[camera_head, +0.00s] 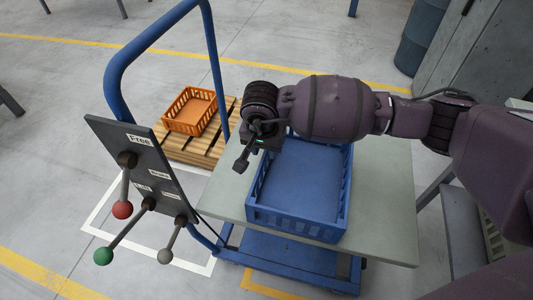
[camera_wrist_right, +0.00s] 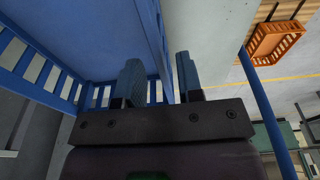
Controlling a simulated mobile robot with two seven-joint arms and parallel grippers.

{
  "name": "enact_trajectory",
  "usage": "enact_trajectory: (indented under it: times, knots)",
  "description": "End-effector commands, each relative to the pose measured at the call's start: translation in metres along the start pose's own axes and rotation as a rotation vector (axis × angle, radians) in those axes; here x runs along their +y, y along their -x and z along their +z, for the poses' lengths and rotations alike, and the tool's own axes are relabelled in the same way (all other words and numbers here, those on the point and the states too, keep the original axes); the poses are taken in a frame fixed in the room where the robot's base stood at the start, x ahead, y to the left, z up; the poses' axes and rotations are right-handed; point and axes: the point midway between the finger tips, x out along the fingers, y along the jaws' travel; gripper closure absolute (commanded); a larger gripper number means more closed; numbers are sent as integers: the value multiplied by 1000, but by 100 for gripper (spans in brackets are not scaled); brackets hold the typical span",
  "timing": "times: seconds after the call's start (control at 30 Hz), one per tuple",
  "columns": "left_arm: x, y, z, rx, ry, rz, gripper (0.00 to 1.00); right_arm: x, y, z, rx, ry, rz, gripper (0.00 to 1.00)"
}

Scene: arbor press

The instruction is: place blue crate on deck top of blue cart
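The blue crate (camera_head: 300,180) sits upright on the grey-green deck top (camera_head: 384,215) of the blue cart (camera_head: 285,262). The crate looks empty. My right gripper (camera_head: 258,147) is at the crate's left wall near its far left corner, and my right arm hides the crate's far end. In the right wrist view my gripper (camera_wrist_right: 161,80) has its two fingers apart, with the crate's wall (camera_wrist_right: 153,35) between them. I see a gap beside the wall; whether either finger touches it I cannot tell. My left gripper is not in view.
The cart's blue handle (camera_head: 113,75) rises at the left. A dark lever panel (camera_head: 143,170) with red, green and grey knobs stands in front of it. An orange crate (camera_head: 189,110) rests on a wooden pallet (camera_head: 208,148) behind. A blue barrel (camera_head: 421,38) stands far right.

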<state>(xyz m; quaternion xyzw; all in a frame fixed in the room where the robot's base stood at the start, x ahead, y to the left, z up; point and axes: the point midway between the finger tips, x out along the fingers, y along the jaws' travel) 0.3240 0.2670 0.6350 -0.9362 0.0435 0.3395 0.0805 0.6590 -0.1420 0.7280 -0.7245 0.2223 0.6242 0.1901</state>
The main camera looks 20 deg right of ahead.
Motion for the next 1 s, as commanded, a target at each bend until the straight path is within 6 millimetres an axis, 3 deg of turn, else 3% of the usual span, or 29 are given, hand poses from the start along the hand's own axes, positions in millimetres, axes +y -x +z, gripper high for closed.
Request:
enact_trajectory:
  times: [0.03,0.1,0.4,1.0]
  knots:
    - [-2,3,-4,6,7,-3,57,-1,20,-3,11,0,-7,66]
    - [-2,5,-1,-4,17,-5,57,-1,34,-3,11,-1,-7,66]
    - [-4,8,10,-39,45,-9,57,0,74,-2,5,-1,-3,66]
    - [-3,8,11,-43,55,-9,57,0,82,0,1,-1,0,66]
